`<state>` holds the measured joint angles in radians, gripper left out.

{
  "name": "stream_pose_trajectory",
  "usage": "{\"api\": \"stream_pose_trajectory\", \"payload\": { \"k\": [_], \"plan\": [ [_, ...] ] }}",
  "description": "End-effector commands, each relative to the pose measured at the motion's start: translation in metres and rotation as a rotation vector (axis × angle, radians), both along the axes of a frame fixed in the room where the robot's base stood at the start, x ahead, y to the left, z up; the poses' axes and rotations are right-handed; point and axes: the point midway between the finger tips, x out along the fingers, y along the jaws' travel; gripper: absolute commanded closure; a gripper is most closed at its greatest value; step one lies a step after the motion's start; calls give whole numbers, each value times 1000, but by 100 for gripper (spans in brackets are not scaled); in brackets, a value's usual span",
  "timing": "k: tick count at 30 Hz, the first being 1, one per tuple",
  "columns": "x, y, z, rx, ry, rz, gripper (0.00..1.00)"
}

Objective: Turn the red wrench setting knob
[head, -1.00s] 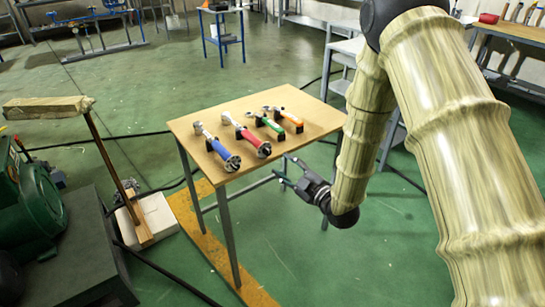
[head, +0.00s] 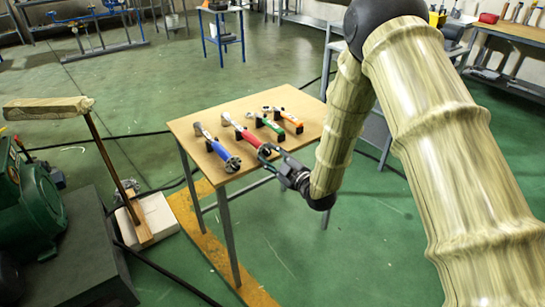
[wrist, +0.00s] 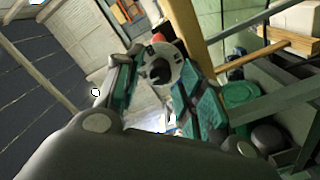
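The red wrench (head: 241,132) lies on a wooden table between the blue wrench (head: 216,145) and the green wrench (head: 266,124). Its knob end, at the near table edge, is partly hidden by my gripper (head: 268,152) in the head view. In the wrist view, the grey round knob with a dark centre (wrist: 158,72) shows between the fingers of my gripper (wrist: 155,66), with a bit of red behind it. The fingers are apart, one on each side of the knob. Whether they touch it I cannot tell.
The orange wrench (head: 288,119) lies at the right of the row. The table (head: 200,133) has bare wood around the wrenches. A wooden post with a white base (head: 153,217) and a green machine (head: 32,205) stand to the left.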

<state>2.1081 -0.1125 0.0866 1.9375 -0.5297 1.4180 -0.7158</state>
Motion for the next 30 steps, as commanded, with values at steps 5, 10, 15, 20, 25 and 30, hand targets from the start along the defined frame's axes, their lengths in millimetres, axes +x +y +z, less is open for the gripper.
{"api": "stream_pose_trajectory", "payload": {
  "k": [5, 10, 15, 20, 25, 30],
  "plan": [
    [0, 0, 0, 0, 0, 0, 99],
    [0, 0, 0, 1, 0, -1, 100],
    [0, -1, 0, 21, 14, -1, 100],
    [1, -2, 0, 77, 56, -2, 100],
    [1, -2, 0, 177, 127, -2, 100],
    [1, -2, 0, 295, 213, -1, 100]
  ]
}}
